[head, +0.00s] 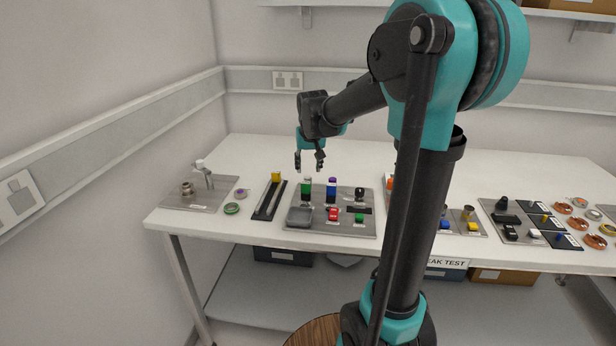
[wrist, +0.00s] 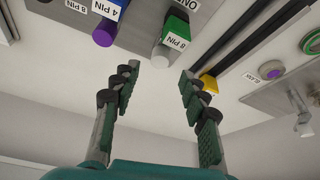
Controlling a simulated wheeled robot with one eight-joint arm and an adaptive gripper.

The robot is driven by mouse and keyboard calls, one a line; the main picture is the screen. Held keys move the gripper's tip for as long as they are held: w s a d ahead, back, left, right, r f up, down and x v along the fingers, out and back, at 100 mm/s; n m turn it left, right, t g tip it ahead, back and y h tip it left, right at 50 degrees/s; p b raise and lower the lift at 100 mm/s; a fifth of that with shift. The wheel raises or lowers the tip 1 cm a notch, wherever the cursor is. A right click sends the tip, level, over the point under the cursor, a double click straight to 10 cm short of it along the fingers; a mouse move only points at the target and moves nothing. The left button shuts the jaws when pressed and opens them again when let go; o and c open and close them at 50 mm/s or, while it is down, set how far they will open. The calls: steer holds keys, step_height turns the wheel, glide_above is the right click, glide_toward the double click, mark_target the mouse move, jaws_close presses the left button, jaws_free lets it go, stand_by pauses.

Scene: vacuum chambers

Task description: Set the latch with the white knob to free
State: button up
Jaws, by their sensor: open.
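A grey plate (head: 226,195) at the left end of the bench carries a brass fitting (head: 187,189) and an upright metal lever with a white knob (head: 200,163), which looks like the latch. Its white knob (wrist: 304,129) also shows at the right edge of the wrist view. Its marking and exact setting are too small to read. My gripper (head: 309,164) is open and empty, well to the right of the white knob, above the connector panel. In the wrist view my gripper (wrist: 160,75) shows its two fingers apart, with nothing between them.
Green (head: 307,188) and purple-topped (head: 331,190) connectors stand under my gripper. More panels stand right. The left wall is close.

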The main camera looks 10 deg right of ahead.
mark_target(308, 177)
steer(key=x, duration=0.5)
steer(key=shift+f, duration=0.35)
jaws_close()
steer(key=shift+w, duration=0.1)
